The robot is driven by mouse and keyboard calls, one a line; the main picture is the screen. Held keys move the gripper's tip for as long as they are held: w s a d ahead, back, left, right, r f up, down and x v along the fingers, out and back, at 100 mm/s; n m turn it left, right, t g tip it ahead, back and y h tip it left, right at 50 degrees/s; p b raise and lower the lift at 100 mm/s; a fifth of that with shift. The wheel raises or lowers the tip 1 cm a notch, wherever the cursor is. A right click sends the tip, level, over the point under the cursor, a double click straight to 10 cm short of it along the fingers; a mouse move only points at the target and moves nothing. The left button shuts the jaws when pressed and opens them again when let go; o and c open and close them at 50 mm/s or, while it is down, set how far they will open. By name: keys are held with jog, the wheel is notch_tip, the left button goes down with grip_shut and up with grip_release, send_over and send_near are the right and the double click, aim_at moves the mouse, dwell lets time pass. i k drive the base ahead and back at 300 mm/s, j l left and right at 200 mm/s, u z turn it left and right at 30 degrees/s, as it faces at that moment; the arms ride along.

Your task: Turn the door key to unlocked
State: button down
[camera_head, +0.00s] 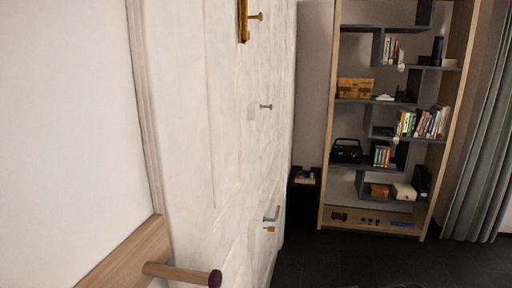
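A white door (228,150) fills the middle left and is seen at a steep angle. A grey lever handle (271,214) sits low near its far edge. Just below the handle is a small golden piece (268,229) that looks like the door key. It is too small to tell which way it is turned. My gripper does not show in this view.
A wooden board with a dark-tipped peg (185,274) juts out at the lower left. A brass hook (255,16) and a small grey fitting (265,106) are higher on the door. A filled bookshelf (329,130) stands behind. Dark floor (340,265) is open in front of it.

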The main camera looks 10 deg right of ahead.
aim_at(271, 229)
jog(key=k+l+u, duration=0.15)
jog(key=l, duration=0.25)
jog(key=k+l+u, duration=0.1)
jog(key=l, duration=0.3)
jog(key=i+l+u, duration=0.1)
jog(key=i+l, duration=0.85)
jog(key=i, duration=0.1)
